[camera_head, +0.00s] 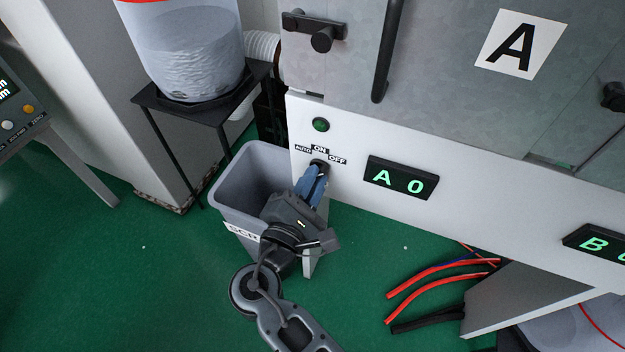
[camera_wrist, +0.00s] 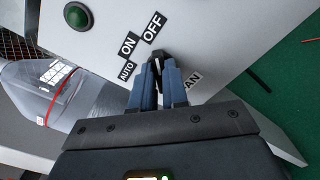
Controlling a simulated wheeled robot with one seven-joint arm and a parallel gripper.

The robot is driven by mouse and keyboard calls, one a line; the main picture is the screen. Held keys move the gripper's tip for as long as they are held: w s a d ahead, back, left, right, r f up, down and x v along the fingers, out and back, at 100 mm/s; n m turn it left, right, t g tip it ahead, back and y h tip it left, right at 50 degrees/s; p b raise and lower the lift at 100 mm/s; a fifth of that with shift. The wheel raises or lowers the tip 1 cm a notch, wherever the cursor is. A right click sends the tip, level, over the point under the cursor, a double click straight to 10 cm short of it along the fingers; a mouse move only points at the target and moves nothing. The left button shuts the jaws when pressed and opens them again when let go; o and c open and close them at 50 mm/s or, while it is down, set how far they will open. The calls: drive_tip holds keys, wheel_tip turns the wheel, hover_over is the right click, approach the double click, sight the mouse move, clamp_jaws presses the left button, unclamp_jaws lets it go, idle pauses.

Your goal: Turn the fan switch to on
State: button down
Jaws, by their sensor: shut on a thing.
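The fan switch (camera_head: 319,166) is a small black knob on the white panel, below labels reading AUTO, ON and OFF. In the wrist view the knob (camera_wrist: 157,66) shows between my blue fingertips, with AUTO, ON and OFF labels around its upper left side and a partly hidden label ending in "AN" at its right. My gripper (camera_head: 313,180) is shut on the knob. The fingers hide much of it, and I cannot tell for sure which label its pointer faces.
A green indicator (camera_head: 321,125) sits above the switch, and a display (camera_head: 401,178) reading "A 0" is to its right. A grey bin (camera_head: 233,190) stands just left of my gripper. A black stand (camera_head: 190,108) holds a clear bag. Red hoses (camera_head: 440,275) lie at the lower right.

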drive_tip(key=shift+f, duration=0.1)
idle(0.3)
drive_tip(key=m+b, duration=0.2)
drive_tip(key=m, duration=0.1)
drive_tip(key=m+b, duration=0.2)
drive_tip(key=b, duration=0.1)
drive_tip(key=m+b, duration=0.3)
drive_tip(key=shift+d+f+m, duration=0.1)
drive_tip(key=shift+f+m, duration=0.15)
drive_tip(key=shift+m, duration=0.05)
drive_tip(key=shift+r, duration=0.1)
drive_tip(key=shift+s, duration=0.1)
drive_tip(key=c, duration=1.1)
unclamp_jaws()
drive_tip(key=shift+c, duration=0.2)
drive_tip(key=v, duration=0.7)
drive_tip(key=shift+s, duration=0.35)
